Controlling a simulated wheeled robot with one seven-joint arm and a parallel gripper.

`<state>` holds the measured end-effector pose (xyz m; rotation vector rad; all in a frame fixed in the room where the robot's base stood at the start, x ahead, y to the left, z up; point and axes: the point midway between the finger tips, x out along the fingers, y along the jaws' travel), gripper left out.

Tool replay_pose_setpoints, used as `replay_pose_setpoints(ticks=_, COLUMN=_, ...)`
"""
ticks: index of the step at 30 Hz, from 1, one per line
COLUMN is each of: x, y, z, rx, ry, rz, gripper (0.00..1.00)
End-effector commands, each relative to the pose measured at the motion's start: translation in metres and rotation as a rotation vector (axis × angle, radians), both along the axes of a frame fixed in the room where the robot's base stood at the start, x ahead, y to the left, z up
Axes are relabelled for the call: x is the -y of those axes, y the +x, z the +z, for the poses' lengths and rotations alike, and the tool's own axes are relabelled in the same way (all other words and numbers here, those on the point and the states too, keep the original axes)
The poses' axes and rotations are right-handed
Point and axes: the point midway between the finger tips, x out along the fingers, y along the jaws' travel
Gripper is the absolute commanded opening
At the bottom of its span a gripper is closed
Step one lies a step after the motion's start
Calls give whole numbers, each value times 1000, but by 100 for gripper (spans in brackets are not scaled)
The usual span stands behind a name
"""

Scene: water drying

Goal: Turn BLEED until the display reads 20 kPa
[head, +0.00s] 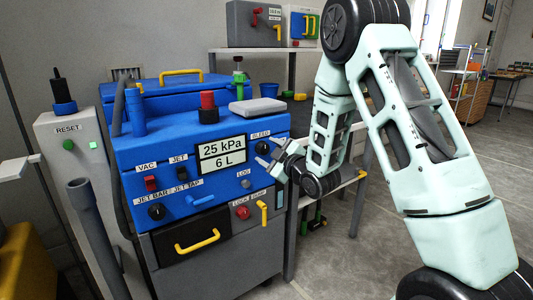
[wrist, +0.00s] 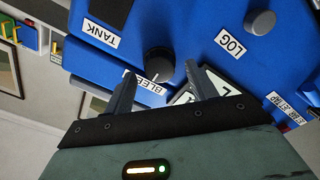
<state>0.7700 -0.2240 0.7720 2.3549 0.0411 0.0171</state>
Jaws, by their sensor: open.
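The BLEED knob (head: 262,147) is a dark round knob on the blue machine's front, below the BLEED label at the upper right. In the wrist view the black knob (wrist: 159,60) shows between my fingertips, with a pale mark near its lower edge. The display (head: 221,153) reads 25 kPa over 6 L. My gripper (head: 268,152) is open in front of the knob. In the wrist view its fingers (wrist: 160,70) lie on either side of the knob with gaps; I cannot tell whether they touch it.
A grey LOG knob (head: 245,184) sits below BLEED, and a red LOCK knob (head: 242,212) lower down. VAC (head: 150,183) and JET (head: 182,173) switches are at the left. A red-topped button (head: 208,105) stands on top. Grey floor is open to the right.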

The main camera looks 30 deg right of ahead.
Motion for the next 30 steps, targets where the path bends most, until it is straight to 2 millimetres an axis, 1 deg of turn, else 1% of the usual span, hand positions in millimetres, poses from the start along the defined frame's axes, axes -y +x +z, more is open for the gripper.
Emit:
replay_pose_setpoints(ticks=3, x=0, y=10, z=0, rx=0, ry=1, rz=0, gripper=57)
replay_pose_setpoints(ticks=6, x=0, y=14, z=0, rx=1, ry=1, rz=-1, gripper=57)
replay_pose_setpoints(ticks=14, x=-1, y=15, z=0, rx=-1, ry=1, rz=-1, gripper=57)
replay_pose_setpoints(ticks=15, x=-1, y=15, z=0, rx=-1, ry=1, rz=-1, gripper=46)
replay_pose_setpoints(ticks=17, x=-1, y=15, z=0, rx=-1, ry=1, rz=-1, gripper=29)
replay_pose_setpoints(ticks=18, x=-1, y=15, z=0, rx=-1, ry=1, rz=-1, gripper=18)
replay_pose_setpoints(ticks=19, x=-1, y=15, z=0, rx=-1, ry=1, rz=-1, gripper=12)
replay_pose_setpoints(ticks=26, x=-1, y=14, z=0, rx=0, ry=9, rz=0, gripper=12)
replay_pose_setpoints(ticks=30, x=-1, y=14, z=-1, rx=-2, ry=44, rz=0, gripper=12)
